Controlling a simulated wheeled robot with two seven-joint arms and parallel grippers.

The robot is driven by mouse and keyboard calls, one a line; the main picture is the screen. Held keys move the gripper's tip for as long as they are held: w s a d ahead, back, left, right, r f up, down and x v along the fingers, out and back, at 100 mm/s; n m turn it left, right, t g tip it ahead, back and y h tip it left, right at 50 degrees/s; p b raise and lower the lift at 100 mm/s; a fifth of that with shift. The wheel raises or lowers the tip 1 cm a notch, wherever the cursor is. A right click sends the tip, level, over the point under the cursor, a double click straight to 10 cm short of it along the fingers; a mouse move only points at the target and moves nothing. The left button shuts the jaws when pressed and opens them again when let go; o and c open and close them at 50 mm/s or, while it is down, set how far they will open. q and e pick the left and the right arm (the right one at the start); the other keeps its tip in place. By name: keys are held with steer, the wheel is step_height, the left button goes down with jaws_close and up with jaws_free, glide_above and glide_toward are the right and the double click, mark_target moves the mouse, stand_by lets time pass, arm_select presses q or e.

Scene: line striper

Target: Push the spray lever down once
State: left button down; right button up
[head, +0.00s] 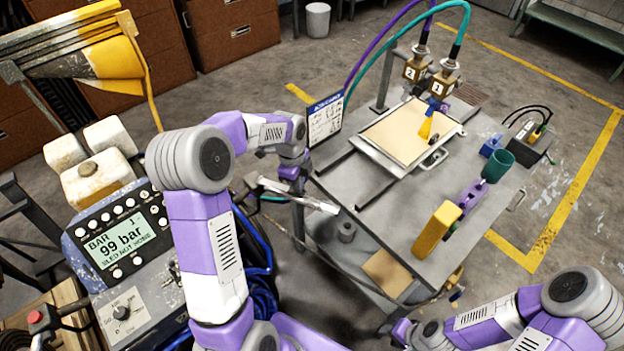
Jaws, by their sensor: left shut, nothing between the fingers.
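I cannot pick out the spray lever with certainty. Two brass-coloured spray heads (432,78), marked with numbers and fed by a purple hose and a teal hose, hang over the far part of the work table (350,190). A small blue and yellow piece (427,126) is below them, over a tan panel (392,134). My left gripper (326,207) is shut and empty, beside the table's left edge and apart from the spray heads. My right arm comes in at the lower right; its gripper is not visible.
A yellow block (437,230), a purple bracket (471,194) and a teal cup (497,165) are on the table's right side. A small sign (325,119) stands at the table's left edge.

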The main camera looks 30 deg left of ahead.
arm_select(q)
steer(key=shift+s+f, duration=0.2)
steer(key=shift+f, duration=0.2)
steer(key=shift+d, duration=0.1)
steer(key=shift+r+p, duration=0.35)
steer(key=shift+p, duration=0.1)
step_height(320, 180, up, 4)
steer(key=p, duration=0.3)
steer(key=shift+w, duration=0.1)
step_height(320, 180, up, 10)
steer(key=p, duration=0.2)
steer(key=shift+a, duration=0.25)
steer(key=shift+w, duration=0.1)
